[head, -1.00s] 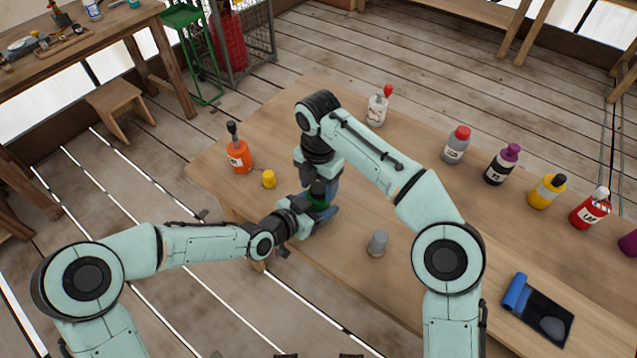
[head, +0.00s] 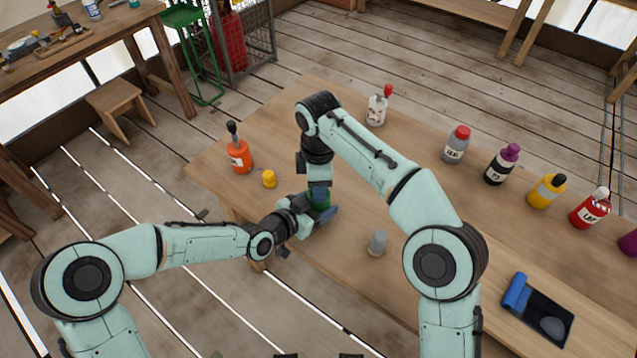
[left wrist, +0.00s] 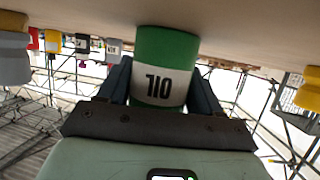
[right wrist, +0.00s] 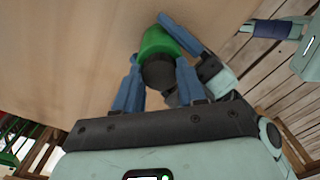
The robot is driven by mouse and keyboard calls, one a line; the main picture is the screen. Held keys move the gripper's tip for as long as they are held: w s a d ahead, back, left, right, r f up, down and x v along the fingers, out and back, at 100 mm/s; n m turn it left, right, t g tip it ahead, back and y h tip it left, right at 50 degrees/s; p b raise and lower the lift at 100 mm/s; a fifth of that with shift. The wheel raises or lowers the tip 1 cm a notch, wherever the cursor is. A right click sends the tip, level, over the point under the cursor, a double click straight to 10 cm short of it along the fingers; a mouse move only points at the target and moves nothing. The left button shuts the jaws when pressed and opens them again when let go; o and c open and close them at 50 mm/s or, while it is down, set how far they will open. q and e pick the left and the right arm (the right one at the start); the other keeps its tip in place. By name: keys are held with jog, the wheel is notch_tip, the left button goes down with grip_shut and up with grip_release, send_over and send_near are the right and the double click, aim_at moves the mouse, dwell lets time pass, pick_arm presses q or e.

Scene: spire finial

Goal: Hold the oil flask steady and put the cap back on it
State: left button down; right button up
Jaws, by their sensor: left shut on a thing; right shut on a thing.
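The oil flask is green with a white band reading OIL and shows clearly in the left wrist view (left wrist: 165,68). It stands on the wooden table, small in the head view (head: 319,201). My left gripper (left wrist: 163,88) is shut around its body from the side. My right gripper (right wrist: 157,85) is above the flask and shut on a dark cap (right wrist: 158,73). The cap lines up with the flask's top in the right wrist view. I cannot tell whether it is seated on the neck, since the fingers hide the join.
An orange bottle (head: 239,157) and a yellow cap (head: 269,179) stand left of the flask. A grey cap-like piece (head: 378,243) is to its right. Several coloured bottles line the far side. A dark tray (head: 552,325) with a blue roll (head: 516,292) lies at right.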

jog(key=m, duration=0.9)
jog(key=shift+m, duration=0.4)
jog(key=m, duration=0.4)
jog(key=shift+m, duration=0.4)
jog(key=m, duration=0.4)
jog(key=shift+m, duration=0.3)
jog(key=o, duration=1.2)
jog(key=shift+c, duration=0.2)
jog(key=shift+r, duration=2.25)
